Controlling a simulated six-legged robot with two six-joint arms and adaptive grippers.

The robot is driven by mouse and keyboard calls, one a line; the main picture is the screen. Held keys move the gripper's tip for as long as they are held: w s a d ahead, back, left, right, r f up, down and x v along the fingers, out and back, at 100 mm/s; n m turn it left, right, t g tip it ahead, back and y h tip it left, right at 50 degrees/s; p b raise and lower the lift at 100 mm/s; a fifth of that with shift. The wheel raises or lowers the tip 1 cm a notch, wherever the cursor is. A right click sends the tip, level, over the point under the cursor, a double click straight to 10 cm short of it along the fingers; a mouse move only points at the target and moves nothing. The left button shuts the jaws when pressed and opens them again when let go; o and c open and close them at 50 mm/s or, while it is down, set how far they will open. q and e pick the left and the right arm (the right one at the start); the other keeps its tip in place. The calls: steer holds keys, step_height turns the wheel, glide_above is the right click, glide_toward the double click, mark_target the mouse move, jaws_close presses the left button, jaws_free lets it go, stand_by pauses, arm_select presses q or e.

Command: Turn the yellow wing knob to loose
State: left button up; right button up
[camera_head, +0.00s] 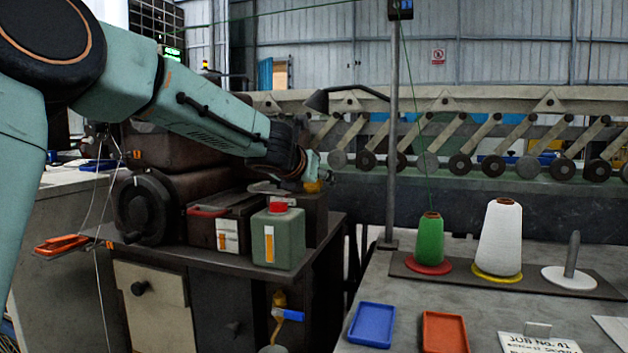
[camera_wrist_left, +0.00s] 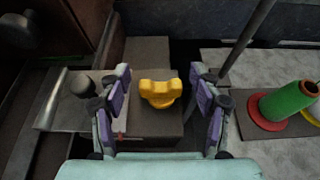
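The yellow wing knob (camera_wrist_left: 160,92) sits on top of a dark box-shaped block (camera_wrist_left: 155,125) in the left wrist view. My left gripper (camera_wrist_left: 160,88) is open, with one purple-padded finger on each side of the knob and a visible gap to both. In the head view the left gripper (camera_head: 312,172) is small at the end of my left arm, and the knob (camera_head: 312,187) shows just below it, partly hidden. My right gripper is in neither view.
A green jug with a red cap (camera_head: 278,236) stands in front of the block on the dark bench. A metal pole (camera_head: 392,130) rises right of the bench. Green (camera_head: 430,240) and white (camera_head: 500,238) thread cones stand on the right table, near blue (camera_head: 371,325) and orange trays (camera_head: 445,332).

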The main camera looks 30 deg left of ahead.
arm_select(q)
steer(key=shift+s+r, duration=0.1)
steer(key=shift+c, duration=1.4)
steer(key=c, duration=0.9)
steer(key=shift+o, duration=0.2)
steer(key=shift+d, duration=0.1)
steer(key=shift+n+y+p, duration=0.35)
steer(key=shift+n+y, duration=0.55)
steer(key=shift+y, duration=0.3)
steer(key=shift+n+g+y+p, duration=0.6)
steer(key=shift+n+g+y, duration=0.2)
steer(key=shift+y, duration=0.1)
steer(key=n+g+y+p, duration=0.2)
steer(key=n+g+p, duration=0.1)
steer(key=p, duration=0.4)
steer(key=n+g+y+p, duration=0.3)
steer(key=n+g+p, duration=0.1)
steer(key=p, duration=0.4)
steer(key=shift+r+n+y, duration=0.15)
steer(key=shift+n+y, duration=0.15)
steer(key=shift+n, duration=0.4)
steer(key=shift+n+g+y+p, duration=0.3)
steer(key=shift+n+g+p, duration=1.1)
steer(key=shift+g+p, duration=0.7)
steer(key=shift+p, duration=0.05)
